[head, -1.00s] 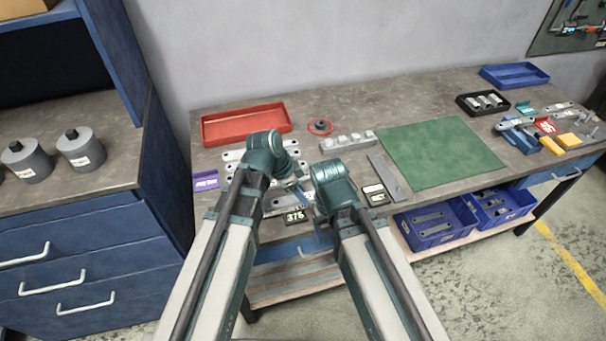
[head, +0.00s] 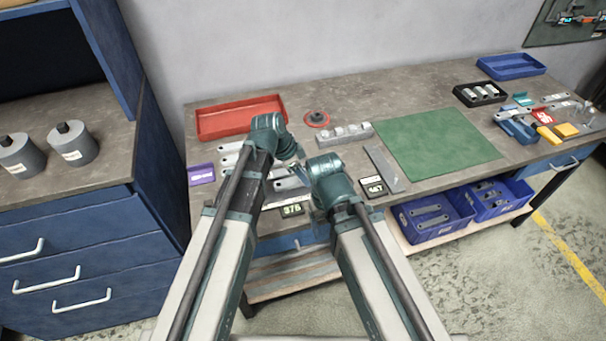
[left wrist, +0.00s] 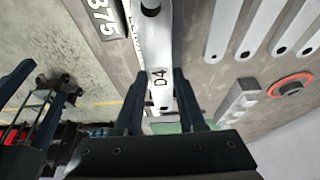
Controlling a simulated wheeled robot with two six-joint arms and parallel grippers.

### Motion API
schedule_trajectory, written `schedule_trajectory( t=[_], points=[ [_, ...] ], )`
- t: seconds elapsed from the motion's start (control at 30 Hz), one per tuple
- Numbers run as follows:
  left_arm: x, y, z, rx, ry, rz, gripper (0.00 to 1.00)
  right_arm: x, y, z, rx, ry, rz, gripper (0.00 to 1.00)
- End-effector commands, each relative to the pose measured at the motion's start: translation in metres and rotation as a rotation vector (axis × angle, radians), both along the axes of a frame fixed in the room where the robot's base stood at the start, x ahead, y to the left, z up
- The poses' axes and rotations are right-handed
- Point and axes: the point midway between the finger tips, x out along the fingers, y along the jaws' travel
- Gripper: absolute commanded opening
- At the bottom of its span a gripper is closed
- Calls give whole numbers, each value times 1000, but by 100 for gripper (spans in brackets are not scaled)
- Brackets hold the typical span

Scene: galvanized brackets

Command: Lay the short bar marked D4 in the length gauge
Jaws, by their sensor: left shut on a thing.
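The short bar marked D4 (left wrist: 158,55) is light grey, with holes, and lies between the two fingers of my left gripper (left wrist: 160,92) in the left wrist view. The gripper is shut on it. In the head view my left gripper (head: 298,168) is over the front left part of the bench, and the bar is mostly hidden by my arms. My right gripper (head: 318,212) is close beside it near the bench's front edge; its fingers are too hidden to judge. A long grey strip (head: 384,168) right of my grippers may be the length gauge; I cannot tell.
Displays reading 375 (head: 292,210) and apparently 467 (head: 373,187) stand at the front edge. Several pale bars lie behind my left gripper. A red tray (head: 240,118), a notched grey block (head: 345,134) and a clear green mat (head: 436,146) are on the bench (head: 400,92).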

Motion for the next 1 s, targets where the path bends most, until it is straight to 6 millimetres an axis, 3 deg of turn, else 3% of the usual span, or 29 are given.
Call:
schedule_trajectory(
  t=[0.5, 1.0],
  points=[
    [0, 0, -36, 0, 0, 0, 0, 0, 0, -36, 0, 0, 0, 74],
    [0, 0, -39, 0, 0, 0, 0, 0, 0, -39, 0, 0, 0, 74]
  ],
)
